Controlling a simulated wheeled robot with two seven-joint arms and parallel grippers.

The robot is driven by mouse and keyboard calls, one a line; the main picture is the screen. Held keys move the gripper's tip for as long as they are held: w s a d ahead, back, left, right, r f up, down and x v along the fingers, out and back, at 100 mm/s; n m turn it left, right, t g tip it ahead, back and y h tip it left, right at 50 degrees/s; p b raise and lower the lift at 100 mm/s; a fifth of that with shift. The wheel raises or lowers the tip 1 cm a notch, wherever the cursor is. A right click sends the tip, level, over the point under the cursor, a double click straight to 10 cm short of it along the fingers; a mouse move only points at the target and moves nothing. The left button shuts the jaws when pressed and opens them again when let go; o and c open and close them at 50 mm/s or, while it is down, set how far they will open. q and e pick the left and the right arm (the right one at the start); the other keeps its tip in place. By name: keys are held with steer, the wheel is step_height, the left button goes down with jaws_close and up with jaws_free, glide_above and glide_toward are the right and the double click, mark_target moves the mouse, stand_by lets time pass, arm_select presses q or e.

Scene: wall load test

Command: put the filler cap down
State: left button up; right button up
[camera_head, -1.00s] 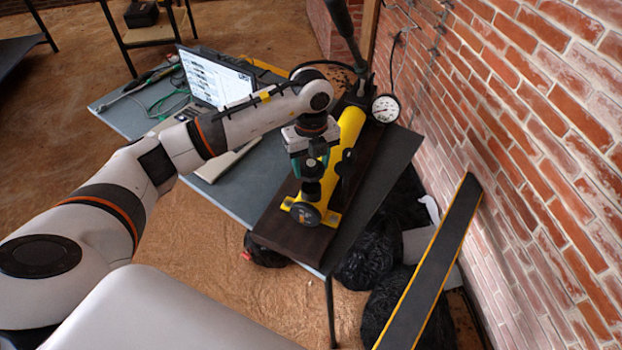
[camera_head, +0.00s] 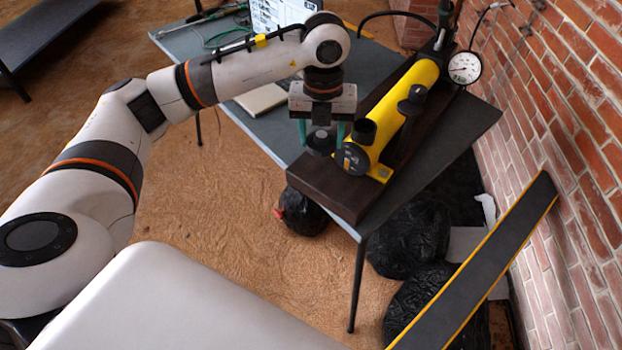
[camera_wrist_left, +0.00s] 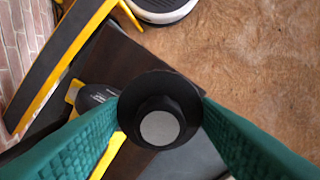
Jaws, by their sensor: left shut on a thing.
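My left gripper (camera_head: 322,133) is shut on the black round filler cap (camera_head: 320,146). In the left wrist view the cap (camera_wrist_left: 160,108) sits between the green fingers, with a pale disc in its middle. The yellow hand pump (camera_head: 408,105) lies on a dark board (camera_head: 322,188). A short black filler neck (camera_head: 362,131) stands on the pump near its front end. The gripper and cap are just left of this end, near the board's edge. I cannot tell whether the cap touches the board. My right gripper is out of view.
The grey table (camera_head: 262,128) carries a laptop (camera_head: 283,14), cables and a pressure gauge (camera_head: 464,67) at the pump's back end. Black bags (camera_head: 412,238) lie below it. A yellow-edged dark plank (camera_head: 480,265) leans near the brick wall (camera_head: 575,120).

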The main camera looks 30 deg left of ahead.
mark_target(320, 177)
arm_select(q)
step_height(320, 177, down, 9)
steer(key=shift+s+f+p, duration=0.1)
steer(key=shift+p, duration=0.3)
steer(key=shift+f, duration=0.3)
steer(key=shift+f, duration=0.2)
steer(key=o, duration=1)
steer(key=shift+r, duration=0.1)
